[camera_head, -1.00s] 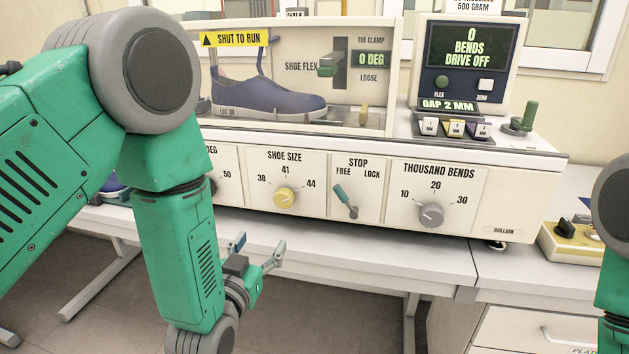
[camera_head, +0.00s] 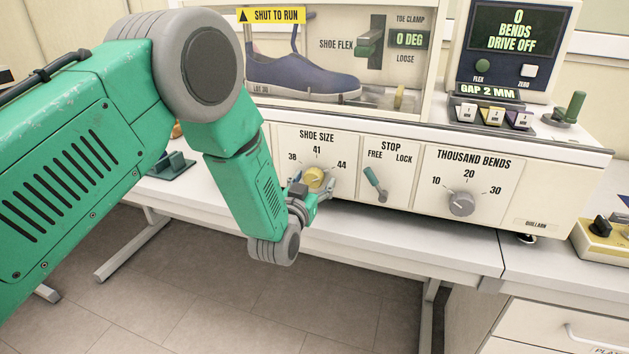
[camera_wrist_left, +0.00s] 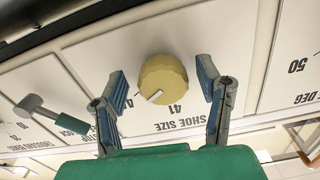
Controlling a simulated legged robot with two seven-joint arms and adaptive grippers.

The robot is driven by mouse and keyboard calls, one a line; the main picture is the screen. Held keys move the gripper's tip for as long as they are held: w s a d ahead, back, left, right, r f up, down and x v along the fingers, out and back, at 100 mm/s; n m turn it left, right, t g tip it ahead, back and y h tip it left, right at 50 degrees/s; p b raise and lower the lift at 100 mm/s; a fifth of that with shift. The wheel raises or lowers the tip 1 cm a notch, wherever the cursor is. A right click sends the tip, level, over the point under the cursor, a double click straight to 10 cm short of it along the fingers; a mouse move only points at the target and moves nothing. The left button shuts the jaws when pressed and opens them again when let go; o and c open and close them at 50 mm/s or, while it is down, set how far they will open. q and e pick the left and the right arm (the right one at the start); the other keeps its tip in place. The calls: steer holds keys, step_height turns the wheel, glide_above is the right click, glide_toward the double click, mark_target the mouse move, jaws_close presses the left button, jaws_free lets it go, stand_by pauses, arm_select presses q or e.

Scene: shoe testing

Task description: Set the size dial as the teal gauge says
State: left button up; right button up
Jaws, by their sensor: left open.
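The yellow size dial (camera_head: 314,178) sits on the panel under SHOE SIZE, with marks 38, 41 and 44. It also shows in the left wrist view (camera_wrist_left: 163,80), where its white mark points down-left, seemingly between 41 and 44. My left gripper (camera_head: 311,188) is at the dial. In the left wrist view its two fingers (camera_wrist_left: 161,78) stand open on either side of the dial, with visible gaps. The left finger partly covers the 44. I cannot make out a teal gauge for certain; a dark teal object (camera_head: 172,166) lies on the table, partly behind my arm. My right gripper is out of view.
The STOP lever (camera_head: 376,186) is just right of the dial, and the grey THOUSAND BENDS knob (camera_head: 461,203) is further right. A blue shoe (camera_head: 300,77) is behind the clear cover above. The bench edge (camera_head: 400,243) runs below the panel.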

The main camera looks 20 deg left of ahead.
arm_select(q)
steer(key=shift+w+a, duration=0.1)
steer(key=shift+a, duration=0.15)
steer(key=shift+d, duration=0.1)
steer(key=c, duration=1.2)
steer(key=shift+o, duration=0.2)
